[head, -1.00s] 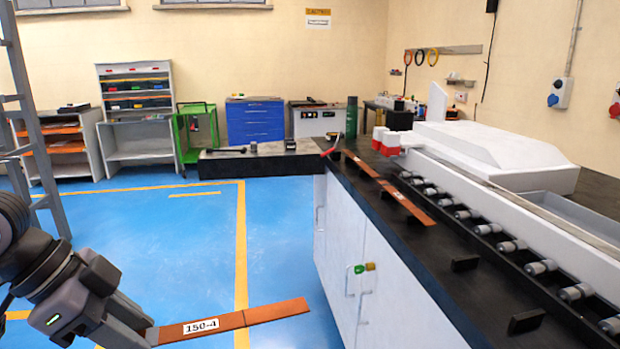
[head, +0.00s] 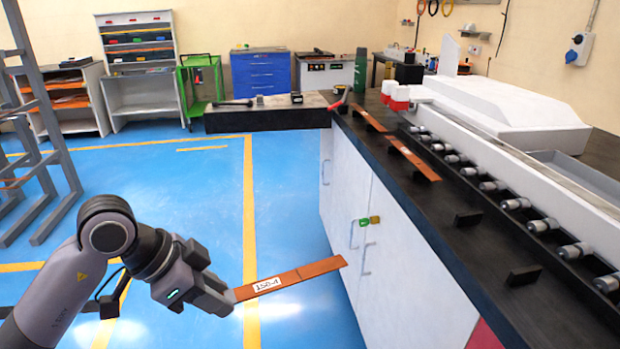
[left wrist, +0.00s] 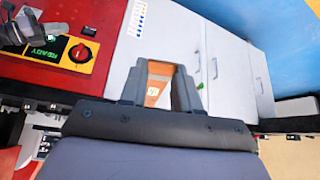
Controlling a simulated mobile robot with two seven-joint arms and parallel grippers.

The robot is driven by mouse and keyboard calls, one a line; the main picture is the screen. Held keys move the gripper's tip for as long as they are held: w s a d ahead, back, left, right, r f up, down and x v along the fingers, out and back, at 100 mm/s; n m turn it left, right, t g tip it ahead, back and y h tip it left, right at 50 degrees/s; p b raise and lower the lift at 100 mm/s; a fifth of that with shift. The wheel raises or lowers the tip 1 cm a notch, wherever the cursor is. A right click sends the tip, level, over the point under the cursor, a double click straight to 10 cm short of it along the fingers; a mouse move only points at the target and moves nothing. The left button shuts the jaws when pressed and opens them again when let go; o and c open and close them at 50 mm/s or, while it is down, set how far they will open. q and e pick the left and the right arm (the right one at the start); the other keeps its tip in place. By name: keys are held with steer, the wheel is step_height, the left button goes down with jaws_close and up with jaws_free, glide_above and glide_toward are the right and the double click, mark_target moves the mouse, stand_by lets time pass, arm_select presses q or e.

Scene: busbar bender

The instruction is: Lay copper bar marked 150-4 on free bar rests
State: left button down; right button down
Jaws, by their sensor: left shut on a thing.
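My left gripper (head: 232,298) is shut on one end of the copper bar marked 150-4 (head: 315,269). The bar sticks out to the right, about level, above the blue floor and in front of the white cabinet. In the left wrist view the copper bar (left wrist: 157,88) shows between the two fingers (left wrist: 158,95). Two bare black bar rests stand on the dark countertop, a farther one (head: 468,218) and a nearer one (head: 523,276). The bar is apart from both. My right gripper is not in the head view.
Other copper bars (head: 413,162) lie farther along the countertop (head: 440,205). A row of grey rollers (head: 515,203) runs beside the rests. The white cabinet (head: 375,235) has protruding handles. In the left wrist view a red panel (left wrist: 45,75) and a grey mechanical part (left wrist: 35,28) show.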

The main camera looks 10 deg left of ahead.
arm_select(q)
steer(key=s+d+r+m+g+h, duration=0.1)
steer(key=d+r+m+g, duration=0.2)
steer(key=d, duration=0.4)
steer(key=s+d+r+m+g, duration=0.1)
steer(key=d+r+m, duration=0.2)
steer(key=d+m, duration=0.35)
steer(key=shift+w+d+f+m+g, duration=0.85)
steer(key=shift+d+f+m+g, duration=0.85)
steer(key=shift+d, duration=1.05)
steer(key=s+a+r+n+t, duration=0.2)
steer(key=a+r+n+t, duration=0.3)
steer(key=a+r+n, duration=0.35)
steer(key=w+d+f+m+g+y, duration=0.1)
steer(key=d+f+m+g+y, duration=0.1)
steer(key=d+f+m+g, duration=0.3)
steer(key=shift+d+f+m+g, duration=0.15)
steer(key=shift+f+m+g, duration=0.45)
steer(key=shift+f+m, duration=2.45)
steer(key=shift+r+m, duration=0.9)
steer(key=shift+m, duration=0.05)
